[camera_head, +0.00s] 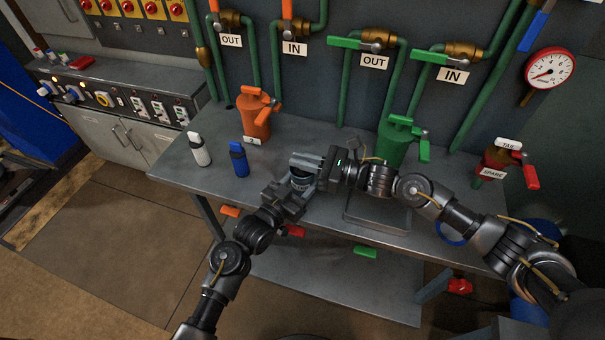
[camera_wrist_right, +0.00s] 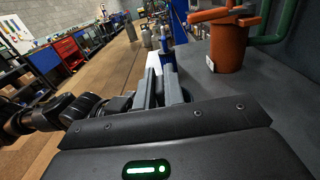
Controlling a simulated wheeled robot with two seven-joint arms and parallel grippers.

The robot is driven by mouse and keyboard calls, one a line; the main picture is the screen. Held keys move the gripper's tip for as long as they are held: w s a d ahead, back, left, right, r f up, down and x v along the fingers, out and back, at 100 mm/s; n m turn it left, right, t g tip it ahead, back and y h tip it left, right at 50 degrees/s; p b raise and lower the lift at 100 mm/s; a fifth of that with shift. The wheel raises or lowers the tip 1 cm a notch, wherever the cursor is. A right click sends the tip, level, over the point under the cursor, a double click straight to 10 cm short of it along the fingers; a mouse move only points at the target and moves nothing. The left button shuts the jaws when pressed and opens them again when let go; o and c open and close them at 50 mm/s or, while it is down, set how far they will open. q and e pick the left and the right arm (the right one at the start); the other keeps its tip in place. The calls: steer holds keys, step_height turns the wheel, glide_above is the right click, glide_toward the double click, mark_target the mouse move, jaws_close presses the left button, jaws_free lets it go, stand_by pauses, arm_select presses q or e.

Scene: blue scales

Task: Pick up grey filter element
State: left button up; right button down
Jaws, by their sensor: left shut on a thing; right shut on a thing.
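A dark grey cylinder (camera_head: 301,182), which looks like the filter element, is between my two grippers above the front of the metal table. My left gripper (camera_head: 288,193) is shut on its lower left side. My right gripper (camera_head: 308,164) comes in from the right and is shut on its upper part. The two grippers hide most of it. In the right wrist view, my right gripper's fingers (camera_wrist_right: 165,88) point away from the camera and what they hold is hidden.
An orange canister (camera_head: 255,115), a white bottle (camera_head: 199,150) and a blue bottle (camera_head: 238,160) stand on the table (camera_head: 190,180). A green canister (camera_head: 396,140) stands behind my right arm. A shallow tray (camera_head: 378,219) lies in front of it. Pipes line the back wall.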

step_height(320, 180, up, 18)
stand_by(0.5)
arm_select(q)
steer(key=o, duration=1.1)
steer(key=v, duration=1.2)
